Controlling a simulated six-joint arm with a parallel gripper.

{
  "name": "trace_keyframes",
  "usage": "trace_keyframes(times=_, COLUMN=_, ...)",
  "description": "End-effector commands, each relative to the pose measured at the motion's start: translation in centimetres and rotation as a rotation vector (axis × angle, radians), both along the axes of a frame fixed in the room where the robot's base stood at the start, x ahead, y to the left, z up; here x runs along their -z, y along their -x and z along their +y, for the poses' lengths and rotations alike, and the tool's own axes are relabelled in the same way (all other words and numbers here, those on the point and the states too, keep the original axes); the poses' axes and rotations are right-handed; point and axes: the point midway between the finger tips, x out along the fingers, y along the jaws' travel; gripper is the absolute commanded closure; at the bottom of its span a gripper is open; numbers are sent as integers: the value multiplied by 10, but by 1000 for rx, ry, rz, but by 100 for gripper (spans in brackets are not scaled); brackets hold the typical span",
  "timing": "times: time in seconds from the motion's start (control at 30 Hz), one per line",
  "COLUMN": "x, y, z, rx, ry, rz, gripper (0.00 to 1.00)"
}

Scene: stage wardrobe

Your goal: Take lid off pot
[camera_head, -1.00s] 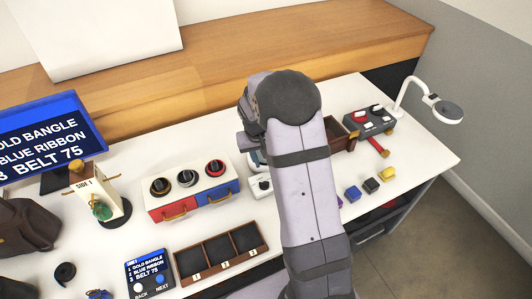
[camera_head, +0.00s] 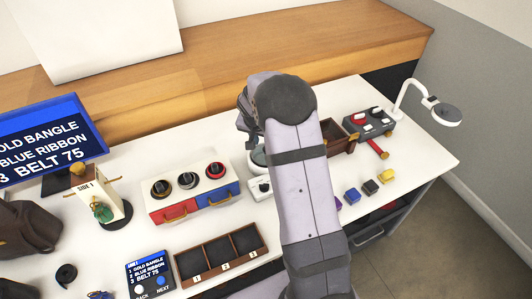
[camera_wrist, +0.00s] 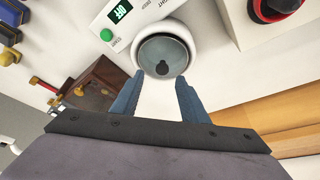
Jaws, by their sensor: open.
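The pot (camera_wrist: 139,55) is white and round, with a grey lid (camera_wrist: 176,53) on it that has a dark knob at its middle. It stands at the end of a white unit (camera_wrist: 150,11) with a green START button and a small display. In the wrist view my gripper (camera_wrist: 157,92) is open, its two blue fingers apart and pointing toward the pot. Nothing is between the fingers, and they appear short of the lid. In the head view the pot (camera_head: 257,157) shows partly beside my arm, which hides the rest of it and most of my gripper.
A box with red and blue drawers (camera_head: 197,195) and knobs stands left of the pot. A brown open box (camera_head: 335,145) and a dark switch panel (camera_head: 370,123) are to the right. A compartment tray (camera_head: 221,252) lies in front.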

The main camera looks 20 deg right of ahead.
Motion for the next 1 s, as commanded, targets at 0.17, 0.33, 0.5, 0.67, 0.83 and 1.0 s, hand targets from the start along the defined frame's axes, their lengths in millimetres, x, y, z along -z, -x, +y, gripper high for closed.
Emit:
trace_keyframes(times=0.17, x=1, y=-1, z=-1, rx=1, ry=0, rz=0, gripper=60)
trace_keyframes(times=0.33, x=11, y=-4, z=-3, rx=1, ry=0, rz=3, gripper=60)
trace_keyframes(times=0.5, x=27, y=-10, z=-5, rx=1, ry=0, rz=3, gripper=60)
trace_keyframes(times=0.67, x=42, y=-14, z=-10, rx=3, ry=0, rz=1, gripper=60)
trace_keyframes(times=0.83, x=48, y=-17, z=-11, rx=1, ry=0, rz=-1, gripper=60)
trace_keyframes(times=1.0, x=49, y=-17, z=-11, rx=1, ry=0, rz=-1, gripper=60)
